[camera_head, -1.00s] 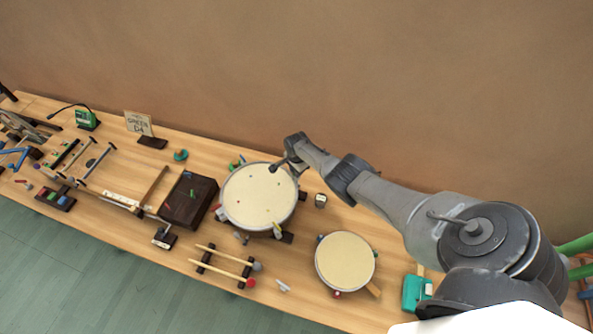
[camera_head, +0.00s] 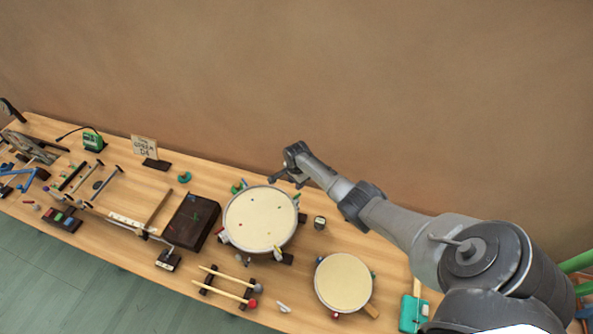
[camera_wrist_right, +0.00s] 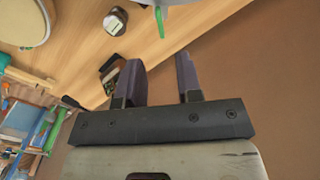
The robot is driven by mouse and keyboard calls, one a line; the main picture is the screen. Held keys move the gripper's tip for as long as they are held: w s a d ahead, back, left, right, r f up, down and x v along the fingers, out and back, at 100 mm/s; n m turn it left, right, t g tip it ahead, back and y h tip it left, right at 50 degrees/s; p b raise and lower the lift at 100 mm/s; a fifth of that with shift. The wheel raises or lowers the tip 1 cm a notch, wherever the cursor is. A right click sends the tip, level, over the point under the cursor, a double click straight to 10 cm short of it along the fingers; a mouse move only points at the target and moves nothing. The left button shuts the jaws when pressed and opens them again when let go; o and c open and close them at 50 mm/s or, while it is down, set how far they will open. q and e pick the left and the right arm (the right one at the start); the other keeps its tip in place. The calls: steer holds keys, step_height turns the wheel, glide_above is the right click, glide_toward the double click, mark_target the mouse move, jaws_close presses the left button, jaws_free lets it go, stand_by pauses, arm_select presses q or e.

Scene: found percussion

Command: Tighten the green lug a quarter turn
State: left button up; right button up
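The large drum (camera_head: 260,222) has a cream head and coloured lugs around its rim. A green lug (camera_head: 297,199) shows at its back-right rim. In the right wrist view the green lug (camera_wrist_right: 158,20) hangs from the pale rim at the top, lined up with the gap between my fingers but beyond their tips. My right gripper (camera_head: 277,175) is just behind the drum's back edge in the head view. In the right wrist view my right gripper (camera_wrist_right: 158,62) is open, with nothing between its fingers. My left gripper is out of view.
A small drum (camera_head: 343,283) and a small dark-framed block (camera_head: 319,223) stand to the right. A dark box (camera_head: 191,222) sits left of the large drum, with mallets (camera_head: 228,285) in front. A teal case (camera_head: 413,313) is at the front right. A brown wall rises behind the table.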

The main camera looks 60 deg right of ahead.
step_height(320, 180, up, 5)
steer(key=shift+f+p, duration=0.2)
steer(key=shift+p, duration=0.15)
stand_by(0.3)
stand_by(0.4)
